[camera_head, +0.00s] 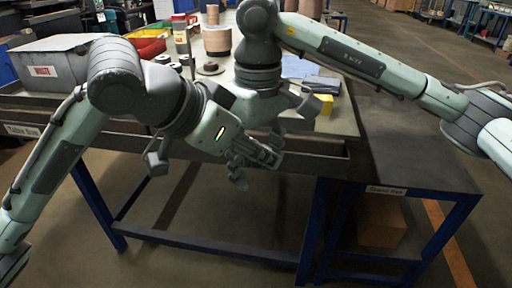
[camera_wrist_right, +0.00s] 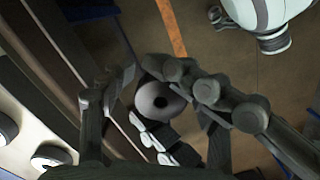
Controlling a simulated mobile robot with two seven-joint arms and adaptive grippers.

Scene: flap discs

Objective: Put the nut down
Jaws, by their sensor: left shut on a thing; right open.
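In the right wrist view, a round grey piece with a dark centre hole (camera_wrist_right: 154,103), which looks like the nut, sits near the fingers of my right gripper (camera_wrist_right: 149,72). Those fingers stand apart, open. Light and dark finger parts just below the piece seem to belong to my left gripper. In the head view, my left gripper (camera_head: 258,150) is shut and close against my right gripper (camera_head: 244,169), in front of the workbench edge. The nut cannot be made out there; the fingers hide it. Whether the right fingers touch the nut cannot be told.
The workbench (camera_head: 342,118) carries a grey lidded box (camera_head: 55,62), red and yellow bins (camera_head: 148,44), brown cylinders (camera_head: 217,40) and a yellow block (camera_head: 324,103). A lower dark side table (camera_head: 410,150) stands right, its top clear. A cardboard box (camera_head: 381,219) is beneath it.

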